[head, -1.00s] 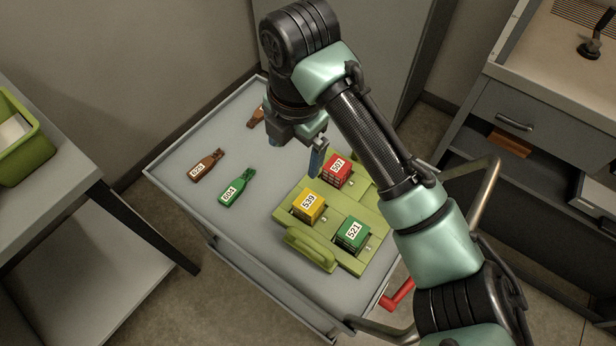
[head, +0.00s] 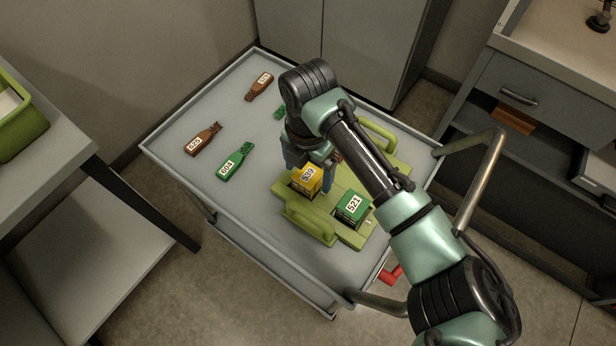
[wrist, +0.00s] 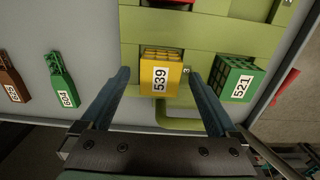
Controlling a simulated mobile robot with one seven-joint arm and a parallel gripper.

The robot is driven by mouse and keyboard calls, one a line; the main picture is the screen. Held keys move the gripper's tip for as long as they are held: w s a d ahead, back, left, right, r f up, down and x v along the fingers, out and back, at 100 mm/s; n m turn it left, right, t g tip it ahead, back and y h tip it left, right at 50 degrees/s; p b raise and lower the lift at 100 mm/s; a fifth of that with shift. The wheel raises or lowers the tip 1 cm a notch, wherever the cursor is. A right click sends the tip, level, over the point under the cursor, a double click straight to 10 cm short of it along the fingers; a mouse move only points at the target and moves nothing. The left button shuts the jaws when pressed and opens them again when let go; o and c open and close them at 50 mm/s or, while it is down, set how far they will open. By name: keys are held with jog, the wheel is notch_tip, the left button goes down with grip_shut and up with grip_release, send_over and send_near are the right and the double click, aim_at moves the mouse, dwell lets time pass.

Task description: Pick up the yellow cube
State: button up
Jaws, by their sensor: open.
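The yellow cube (head: 307,179), labelled 539, sits on the green carrier (head: 323,207) on the cart. It also shows in the wrist view (wrist: 161,76), between and a little beyond the fingers. My gripper (head: 308,176) is open and empty, with its blue fingers close to the cube's far side in the head view. In the wrist view its fingers (wrist: 160,88) stand on the left and right of the cube, with gaps.
A green cube (head: 352,207), labelled 521, sits beside it on the carrier. A red cube (wrist: 170,3) is mostly cut off in the wrist view. Brown bottles (head: 202,138) and a green bottle (head: 235,161) lie on the cart top (head: 178,172). The cart has a raised rim.

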jog(key=shift+f, duration=0.7)
jog(key=shift+r, duration=0.1)
jog(key=c, duration=1.4)
